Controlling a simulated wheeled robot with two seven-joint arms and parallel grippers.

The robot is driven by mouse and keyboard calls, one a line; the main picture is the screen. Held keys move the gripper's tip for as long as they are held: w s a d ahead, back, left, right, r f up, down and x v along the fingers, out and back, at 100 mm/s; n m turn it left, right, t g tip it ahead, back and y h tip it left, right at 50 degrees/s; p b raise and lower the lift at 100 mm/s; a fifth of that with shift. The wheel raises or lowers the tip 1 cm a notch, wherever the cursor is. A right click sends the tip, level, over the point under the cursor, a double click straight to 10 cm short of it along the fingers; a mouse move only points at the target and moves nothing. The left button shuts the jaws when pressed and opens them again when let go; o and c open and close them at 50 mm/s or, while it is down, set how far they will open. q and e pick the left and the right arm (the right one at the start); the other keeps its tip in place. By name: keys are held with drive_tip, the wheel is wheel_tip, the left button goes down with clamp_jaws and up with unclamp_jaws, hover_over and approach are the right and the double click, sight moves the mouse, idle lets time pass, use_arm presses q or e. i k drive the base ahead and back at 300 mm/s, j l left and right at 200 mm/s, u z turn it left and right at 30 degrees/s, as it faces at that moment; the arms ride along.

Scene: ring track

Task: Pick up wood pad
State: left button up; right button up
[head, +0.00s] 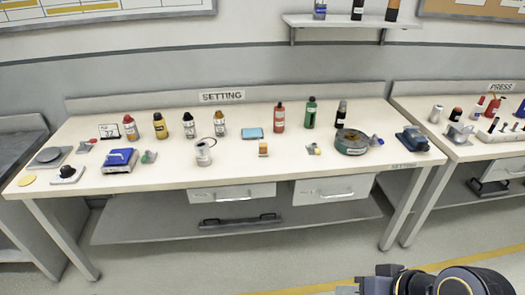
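A small tan, wood-coloured block (263,149) stands near the front middle of the table marked SETTING; it looks most like the wood pad, but it is too small to be sure. My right gripper (376,283) shows dark and partly cut off at the bottom edge, right of the middle. It is low in front of the table and well apart from the block. My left gripper is not in view.
The PRESS table (465,150) stands at right. Floor in front is clear.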

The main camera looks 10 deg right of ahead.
sight(262, 150)
drive_tip(key=l+u, duration=0.1)
drive_tip(key=u, duration=0.35)
drive_tip(key=i+l+u, duration=0.15)
drive_tip(key=u, duration=0.35)
drive_tip(key=l+u, duration=0.15)
drive_tip(key=u, duration=0.3)
drive_tip(key=l+u, duration=0.25)
drive_tip(key=l, duration=0.35)
drive_tip(key=l+u, duration=0.3)
drive_tip(key=l, duration=0.3)
drive_tip(key=k+l+u, duration=0.25)
drive_tip(key=l, duration=0.85)
drive_tip(key=k+l, duration=0.1)
drive_tip(key=l, duration=0.4)
drive_tip(key=u, duration=0.05)
